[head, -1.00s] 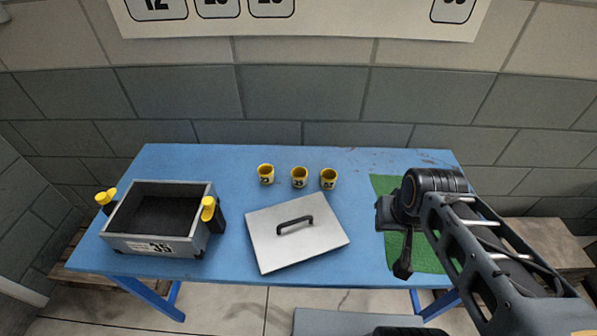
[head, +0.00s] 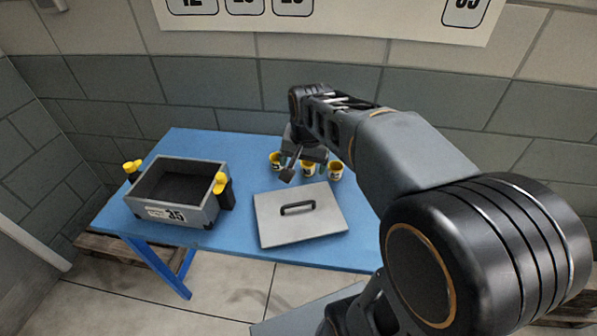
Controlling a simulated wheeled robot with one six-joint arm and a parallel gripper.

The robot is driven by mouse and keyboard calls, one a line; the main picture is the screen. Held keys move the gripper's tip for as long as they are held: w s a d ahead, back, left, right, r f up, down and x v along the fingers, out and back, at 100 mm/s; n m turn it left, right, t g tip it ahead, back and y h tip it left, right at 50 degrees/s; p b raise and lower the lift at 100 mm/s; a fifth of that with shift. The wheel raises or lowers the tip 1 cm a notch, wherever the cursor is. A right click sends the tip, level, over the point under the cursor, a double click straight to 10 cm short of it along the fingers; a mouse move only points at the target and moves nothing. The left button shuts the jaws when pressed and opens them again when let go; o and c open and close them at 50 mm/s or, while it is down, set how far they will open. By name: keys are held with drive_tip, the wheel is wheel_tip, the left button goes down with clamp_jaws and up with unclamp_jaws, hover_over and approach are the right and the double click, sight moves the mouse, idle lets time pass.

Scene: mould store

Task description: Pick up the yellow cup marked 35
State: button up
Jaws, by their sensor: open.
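Three yellow cups stand in a row at the back of the blue table: a left cup (head: 275,160), a middle cup (head: 308,169) and a right cup (head: 336,170). Their dark marks are too small to read now, so I cannot tell which is marked 35. My gripper (head: 296,168) is open, with its fingers over the left and middle cups in the picture. It partly hides both. I cannot tell whether it touches a cup.
A grey open box (head: 180,214) marked 35, with yellow-topped clamps at its sides, stands on the left of the blue table (head: 240,230). A grey lid (head: 270,225) with a black handle lies in front of the cups. My arm hides the table's right side.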

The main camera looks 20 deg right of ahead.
drive_tip(key=w+d+f+m+g, duration=0.1)
drive_tip(key=w+d+f+m, duration=0.25)
drive_tip(key=w, duration=0.25)
drive_tip(key=w+d+f+m+g+b, duration=0.1)
drive_tip(key=w+d+f+m, duration=0.2)
drive_tip(key=w+m, duration=0.3)
drive_tip(key=w+d+f+m, duration=0.3)
drive_tip(key=w+m, duration=0.1)
drive_tip(key=w, duration=0.3)
drive_tip(key=f, duration=0.6)
drive_tip(key=shift+w+d+f, duration=0.25)
drive_tip(key=shift+f, duration=3.25)
drive_tip(key=shift+c, duration=0.4)
drive_tip(key=c, duration=0.9)
